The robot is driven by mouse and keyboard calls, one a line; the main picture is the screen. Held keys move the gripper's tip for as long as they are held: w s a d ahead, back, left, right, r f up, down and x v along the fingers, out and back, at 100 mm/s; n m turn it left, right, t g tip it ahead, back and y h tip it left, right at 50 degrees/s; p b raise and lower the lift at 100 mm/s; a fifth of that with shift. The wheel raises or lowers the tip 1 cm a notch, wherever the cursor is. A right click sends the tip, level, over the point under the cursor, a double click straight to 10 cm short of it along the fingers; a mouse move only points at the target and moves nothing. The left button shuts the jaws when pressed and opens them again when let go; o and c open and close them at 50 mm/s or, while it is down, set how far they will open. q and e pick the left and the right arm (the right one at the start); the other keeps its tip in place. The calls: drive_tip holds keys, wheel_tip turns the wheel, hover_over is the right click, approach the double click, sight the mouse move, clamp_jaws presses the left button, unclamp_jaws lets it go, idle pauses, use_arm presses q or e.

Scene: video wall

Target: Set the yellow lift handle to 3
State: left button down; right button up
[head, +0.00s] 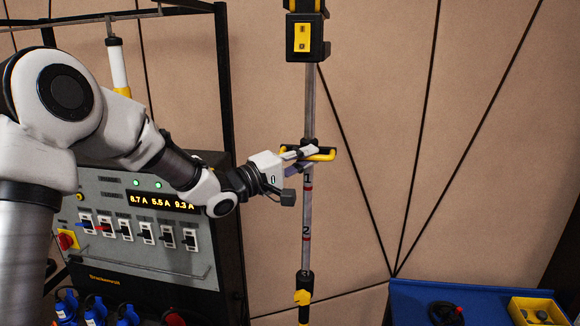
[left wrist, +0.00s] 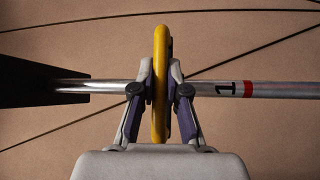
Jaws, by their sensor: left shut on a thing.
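The yellow lift handle (head: 322,155) sits on an upright metal pole (head: 307,215), a little above the red mark labelled 1. The mark 2 is lower on the same pole; I cannot make out a 3. My left gripper (head: 300,153) reaches in from the left and is shut on the handle. In the left wrist view the yellow handle (left wrist: 161,85) stands between the two fingers (left wrist: 160,95), with the pole (left wrist: 215,88) running crosswise behind it and the 1 to the right. My right gripper is not in view.
A yellow and black block (head: 304,38) is at the pole's top, and a black and yellow fitting (head: 304,290) is low on it. A grey power panel (head: 150,230) with switches stands left. A blue table (head: 410,300) with a yellow box (head: 538,310) is lower right.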

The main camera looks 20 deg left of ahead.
use_arm(q)
wheel_tip(320, 180, up, 3)
drive_tip(key=shift+f+p, duration=0.1)
drive_tip(key=shift+p, duration=0.55)
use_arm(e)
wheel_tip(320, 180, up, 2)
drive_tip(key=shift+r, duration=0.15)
use_arm(q)
drive_tip(key=shift+r, duration=0.2)
drive_tip(key=c, duration=1.2)
unclamp_jaws()
drive_tip(key=shift+f, duration=0.1)
